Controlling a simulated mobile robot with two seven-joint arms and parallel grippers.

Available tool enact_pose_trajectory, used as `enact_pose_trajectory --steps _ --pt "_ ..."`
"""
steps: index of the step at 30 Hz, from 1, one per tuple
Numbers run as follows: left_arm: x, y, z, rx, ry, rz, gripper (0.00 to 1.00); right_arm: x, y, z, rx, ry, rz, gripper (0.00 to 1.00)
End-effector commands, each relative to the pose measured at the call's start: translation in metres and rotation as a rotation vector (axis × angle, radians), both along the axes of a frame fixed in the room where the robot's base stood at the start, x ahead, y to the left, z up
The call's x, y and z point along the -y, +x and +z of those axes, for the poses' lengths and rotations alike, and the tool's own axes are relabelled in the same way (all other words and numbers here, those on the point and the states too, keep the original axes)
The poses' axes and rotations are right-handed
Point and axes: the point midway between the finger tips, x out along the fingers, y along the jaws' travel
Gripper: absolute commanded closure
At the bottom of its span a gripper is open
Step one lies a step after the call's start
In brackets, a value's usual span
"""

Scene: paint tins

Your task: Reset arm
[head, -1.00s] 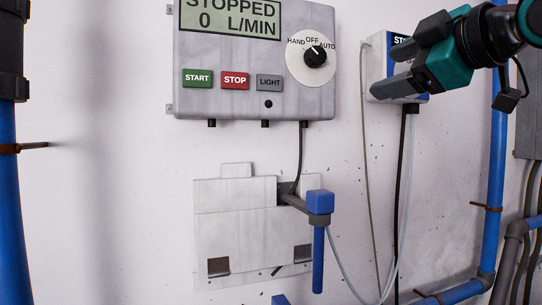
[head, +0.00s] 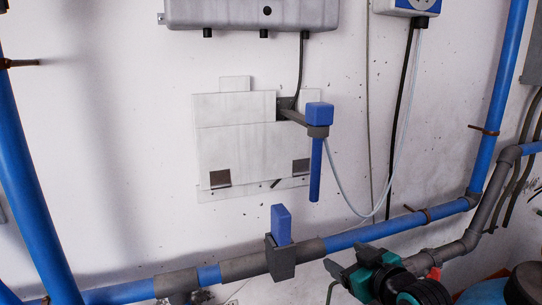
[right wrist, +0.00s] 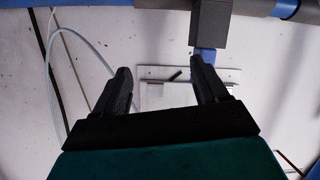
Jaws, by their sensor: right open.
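My right gripper (head: 346,262) is low in the right half of the head view, in front of the blue and grey pipe run. Its dark fingers point to the left from a teal body. My left gripper is in neither view.
A grey control box (head: 250,14) is cut off at the top. Below it hang a white panel (head: 235,152) and a blue-handled lever (head: 317,165). A horizontal blue pipe (head: 365,234) carries a valve with a blue handle (head: 281,225). Thin hoses hang at right.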

Motion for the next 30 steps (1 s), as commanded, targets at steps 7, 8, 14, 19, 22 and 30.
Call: enact_pose_trajectory --steps 7,8,14,19,22,30 --pt "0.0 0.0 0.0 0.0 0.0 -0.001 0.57 0.005 -0.091 -0.121 -0.143 0.074 -0.105 0.27" --pt "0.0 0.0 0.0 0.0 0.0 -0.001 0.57 0.006 -0.104 -0.133 -0.159 0.078 -0.118 0.27" --pt "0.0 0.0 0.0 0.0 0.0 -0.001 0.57 0.012 -0.188 -0.192 -0.251 0.1 -0.191 0.27" --pt "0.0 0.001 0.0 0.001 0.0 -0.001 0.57 0.016 -0.233 -0.214 -0.294 0.102 -0.224 0.27" --pt "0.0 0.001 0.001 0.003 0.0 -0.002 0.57 0.017 -0.244 -0.218 -0.304 0.103 -0.232 0.27" --pt "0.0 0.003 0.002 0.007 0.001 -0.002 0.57 0.017 -0.246 -0.219 -0.306 0.102 -0.234 0.27"
